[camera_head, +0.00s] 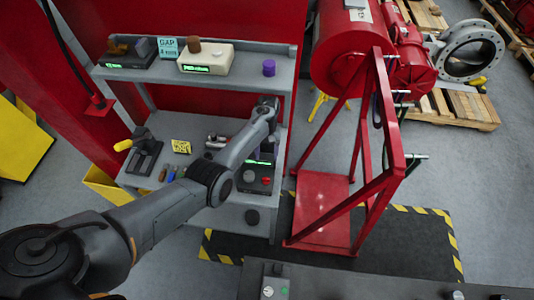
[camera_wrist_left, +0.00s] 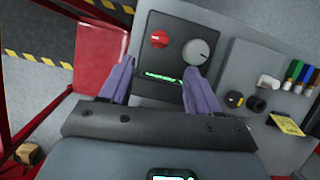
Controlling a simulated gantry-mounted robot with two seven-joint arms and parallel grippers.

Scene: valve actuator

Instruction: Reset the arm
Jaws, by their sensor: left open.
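My left arm (camera_head: 155,215) comes in from the lower left of the head view and reaches over the grey workbench (camera_head: 230,214). My left gripper (camera_wrist_left: 160,68) shows clearly in the left wrist view, with two purple fingers spread apart and nothing between them. Its fingers point towards a dark control box (camera_wrist_left: 173,28) with a red button (camera_wrist_left: 159,40), a grey knob (camera_wrist_left: 196,52) and a green-lit display (camera_wrist_left: 163,79). I cannot tell whether a fingertip touches the box. The same red button shows in the head view (camera_head: 266,181). My right gripper is not in view.
An upper shelf (camera_head: 270,90) with devices and a purple cylinder (camera_head: 269,68) stands behind the arm. A yellow-handled device (camera_head: 146,152) sits at the bench's left. A red metal frame (camera_head: 322,205) stands close on the right, on a black mat with striped edges.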

